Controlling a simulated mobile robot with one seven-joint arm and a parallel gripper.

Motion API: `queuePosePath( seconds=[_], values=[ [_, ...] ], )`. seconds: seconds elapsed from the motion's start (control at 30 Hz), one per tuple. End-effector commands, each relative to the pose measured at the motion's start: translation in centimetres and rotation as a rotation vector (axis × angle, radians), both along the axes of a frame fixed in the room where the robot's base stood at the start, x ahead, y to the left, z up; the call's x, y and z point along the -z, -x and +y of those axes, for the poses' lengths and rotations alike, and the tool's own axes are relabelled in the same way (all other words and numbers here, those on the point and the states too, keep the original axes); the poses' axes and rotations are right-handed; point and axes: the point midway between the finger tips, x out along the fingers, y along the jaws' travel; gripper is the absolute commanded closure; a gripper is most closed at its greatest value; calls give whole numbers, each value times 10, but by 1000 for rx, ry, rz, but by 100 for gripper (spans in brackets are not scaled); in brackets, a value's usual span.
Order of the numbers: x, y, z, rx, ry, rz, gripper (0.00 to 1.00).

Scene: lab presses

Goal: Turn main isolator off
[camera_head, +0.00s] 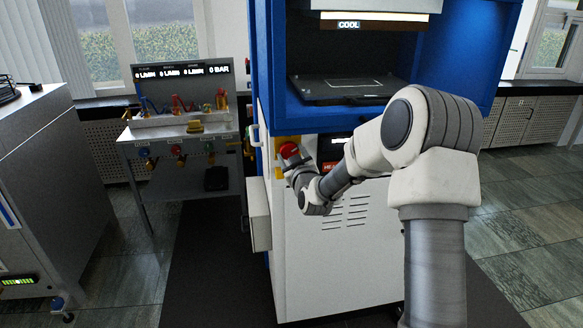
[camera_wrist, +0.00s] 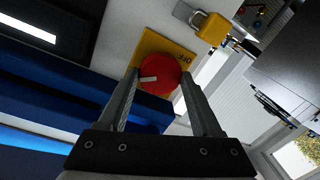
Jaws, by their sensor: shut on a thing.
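The main isolator (camera_head: 289,149) is a red round knob on a yellow plate, on the front of the blue and white press. In the wrist view the red knob (camera_wrist: 160,78) sits between my two fingers, with the yellow plate (camera_wrist: 148,48) behind it. A pale mark shows on the left part of the knob. My gripper (camera_wrist: 160,92) is shut on the knob, one finger on each side. In the head view my gripper (camera_head: 297,166) is at the knob and partly hidden by my wrist.
A yellow padlock (camera_wrist: 212,27) hangs beside the plate. The press (camera_head: 330,255) has an open chamber with a dark platen (camera_head: 345,88) above. A bench with gauges and valves (camera_head: 180,130) stands to the left. A grey cabinet (camera_head: 45,170) is at far left. Dark floor lies between.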

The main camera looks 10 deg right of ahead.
Motion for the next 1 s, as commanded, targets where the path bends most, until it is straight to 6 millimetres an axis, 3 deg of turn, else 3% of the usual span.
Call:
queuePosePath(
  seconds=[1.0],
  values=[
    [2,0,2,1,895,-2,90]
  ],
)
